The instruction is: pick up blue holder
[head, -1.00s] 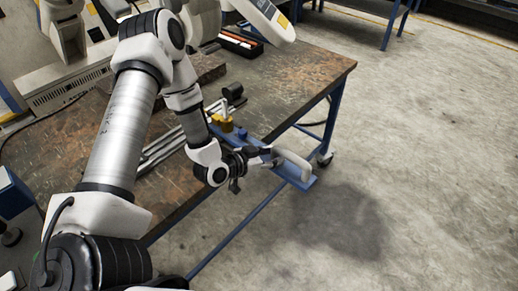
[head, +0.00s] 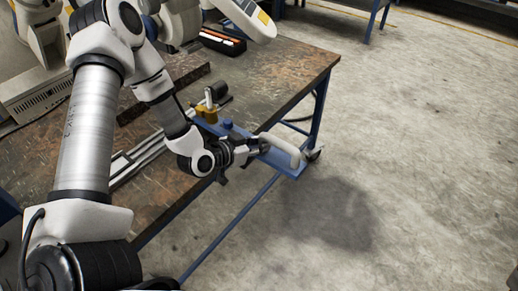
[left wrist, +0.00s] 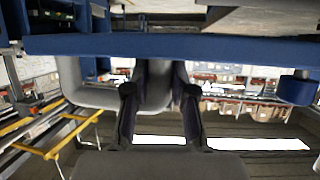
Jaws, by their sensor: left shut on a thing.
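The blue holder (head: 290,168) is a long flat blue piece with a pale curved handle (head: 281,149) at its right end and a blue knob (head: 227,124). It lies across the table's front right edge in the head view, with its handle end out beyond the edge. My left gripper (head: 264,146) is at the handle. In the left wrist view, the blue bar (left wrist: 170,45) spans the top, and my left gripper's dark fingers (left wrist: 160,88) are shut on the grey handle (left wrist: 72,82). I cannot tell whether the holder touches the table. My right gripper is not in view.
The worn brown table (head: 290,70) on blue legs carries metal rails (head: 135,160), a brass-coloured part (head: 207,111) near the holder, and a tray (head: 222,40) at the back. White equipment stands at the back left. Open concrete floor lies to the right.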

